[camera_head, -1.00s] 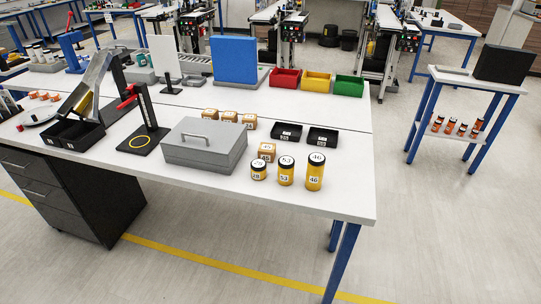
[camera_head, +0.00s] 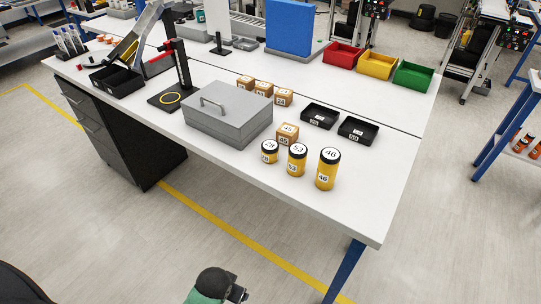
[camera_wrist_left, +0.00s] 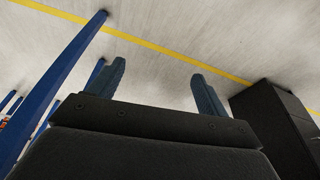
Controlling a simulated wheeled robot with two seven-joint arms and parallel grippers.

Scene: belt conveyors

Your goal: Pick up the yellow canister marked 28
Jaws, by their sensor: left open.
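The yellow canister marked 28 (camera_head: 269,153) stands upright near the front edge of the white table, with a black lid. It is the shortest and leftmost of three yellow canisters. Beside it on the right stand the canister marked 53 (camera_head: 297,160) and the taller one marked 46 (camera_head: 327,170). In the left wrist view my left gripper (camera_wrist_left: 157,88) is open and empty, with its two fingers wide apart over the floor. That view shows no canister. A green and black part of mine shows at the bottom of the head view. My right gripper is not seen.
A wooden block (camera_head: 288,134) stands just behind the canisters. A grey metal box (camera_head: 228,115) is to their left, and two black trays (camera_head: 358,130) are behind. The table top (camera_head: 365,195) is clear to the right. A blue table leg (camera_wrist_left: 58,75) and black drawers (camera_wrist_left: 275,125) stand below.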

